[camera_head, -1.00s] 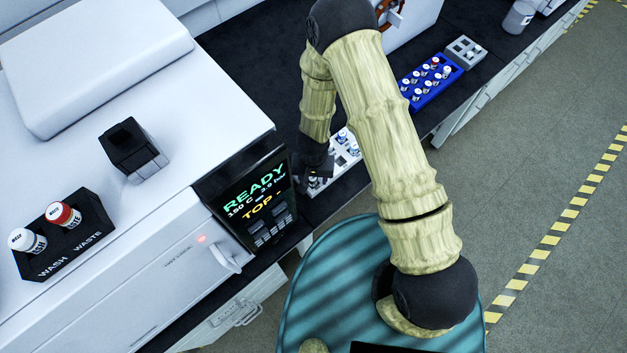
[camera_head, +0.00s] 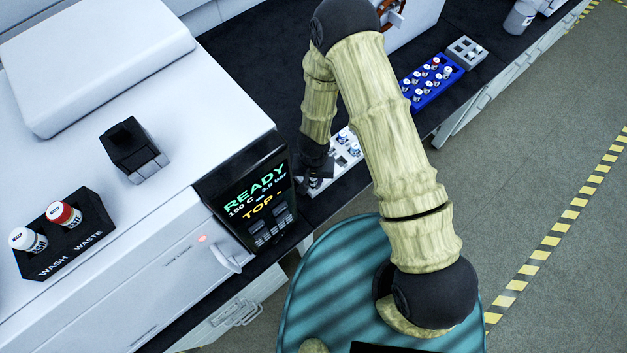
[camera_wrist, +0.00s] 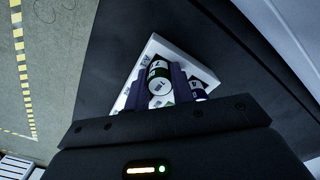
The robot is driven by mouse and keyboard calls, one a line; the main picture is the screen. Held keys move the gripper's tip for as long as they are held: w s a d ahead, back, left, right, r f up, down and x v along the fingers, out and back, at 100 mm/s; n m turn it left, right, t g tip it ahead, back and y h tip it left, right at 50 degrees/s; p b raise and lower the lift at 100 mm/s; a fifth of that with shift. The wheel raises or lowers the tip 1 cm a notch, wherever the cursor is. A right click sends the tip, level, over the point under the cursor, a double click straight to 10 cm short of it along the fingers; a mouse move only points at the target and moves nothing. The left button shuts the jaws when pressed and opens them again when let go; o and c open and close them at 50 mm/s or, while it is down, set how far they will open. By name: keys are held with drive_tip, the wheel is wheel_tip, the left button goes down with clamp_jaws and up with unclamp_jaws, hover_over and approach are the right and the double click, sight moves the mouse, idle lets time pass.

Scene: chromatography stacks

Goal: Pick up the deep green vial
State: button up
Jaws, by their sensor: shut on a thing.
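In the wrist view, my gripper (camera_wrist: 161,88) is shut on a vial with a white printed top and a dark green body (camera_wrist: 158,72). The vial sits between the two fingers, above the white rack (camera_wrist: 150,50); I cannot tell whether its lower end is clear of the rack. In the head view, my gripper (camera_head: 314,179) is at the near left end of the white rack (camera_head: 350,170), and the held vial is hidden there.
Other vials (camera_wrist: 197,89) stand in the white rack beside the held one. A blue rack (camera_head: 433,88) with several vials and a small grey rack (camera_head: 465,50) are farther along the dark bench. The instrument's display (camera_head: 255,200) is close to the left of my gripper.

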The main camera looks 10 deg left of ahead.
drive_tip(key=shift+r, duration=0.1)
drive_tip(key=shift+r, duration=1.45)
drive_tip(key=shift+d+r, duration=0.1)
drive_tip(key=shift+r, duration=0.05)
drive_tip(key=shift+s+d+b, duration=0.5)
drive_tip(key=shift+s+b, duration=0.05)
drive_tip(key=shift+b, duration=0.3)
drive_tip(key=s+d+p, duration=0.8)
drive_tip(key=s+d, duration=0.3)
drive_tip(key=s, duration=0.1)
